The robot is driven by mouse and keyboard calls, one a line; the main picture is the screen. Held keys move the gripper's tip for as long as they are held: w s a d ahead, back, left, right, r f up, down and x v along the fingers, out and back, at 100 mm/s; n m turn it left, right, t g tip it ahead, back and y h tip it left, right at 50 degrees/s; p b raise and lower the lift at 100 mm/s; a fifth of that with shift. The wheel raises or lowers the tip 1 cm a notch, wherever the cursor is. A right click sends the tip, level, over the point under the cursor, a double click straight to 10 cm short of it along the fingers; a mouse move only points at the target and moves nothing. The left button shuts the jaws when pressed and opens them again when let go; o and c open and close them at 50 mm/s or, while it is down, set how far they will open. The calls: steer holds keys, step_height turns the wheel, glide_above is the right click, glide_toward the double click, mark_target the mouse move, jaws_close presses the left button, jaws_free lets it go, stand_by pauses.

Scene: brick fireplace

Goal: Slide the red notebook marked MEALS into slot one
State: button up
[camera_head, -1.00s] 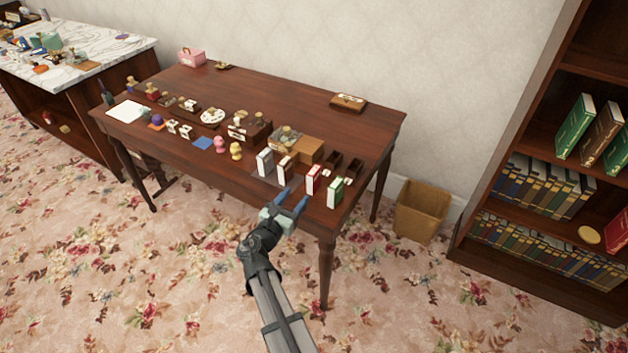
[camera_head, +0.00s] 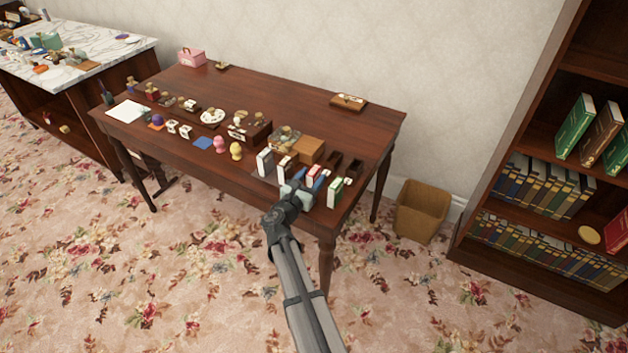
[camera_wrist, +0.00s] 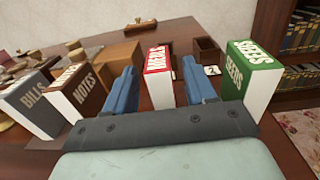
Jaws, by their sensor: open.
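The red notebook (camera_wrist: 158,62) stands upright in the wrist view with a red spine, white pages and lettering too small to read surely. It also shows in the head view (camera_head: 313,171), partly covered by my gripper. My gripper (camera_wrist: 162,75) is open, with one blue finger on each side of the notebook's near end; I cannot tell whether they touch it. Two dark open slots stand behind: the left one (camera_head: 333,161) is mostly hidden by the notebook in the wrist view, and the right one (camera_wrist: 208,50) has a white card in front that seems to read 2.
A green SEEDS book (camera_wrist: 247,75) stands close right of my gripper. A brown NOTES book (camera_wrist: 80,92) and a grey BILLS book (camera_wrist: 33,105) stand to the left. A tan box (camera_wrist: 118,54) sits behind. The table's back middle is clear.

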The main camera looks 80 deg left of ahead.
mark_target(317, 171)
steer(key=x, duration=0.3)
steer(key=shift+w+a, duration=0.15)
steer(key=shift+w, duration=0.1)
jaws_close()
stand_by(0.3)
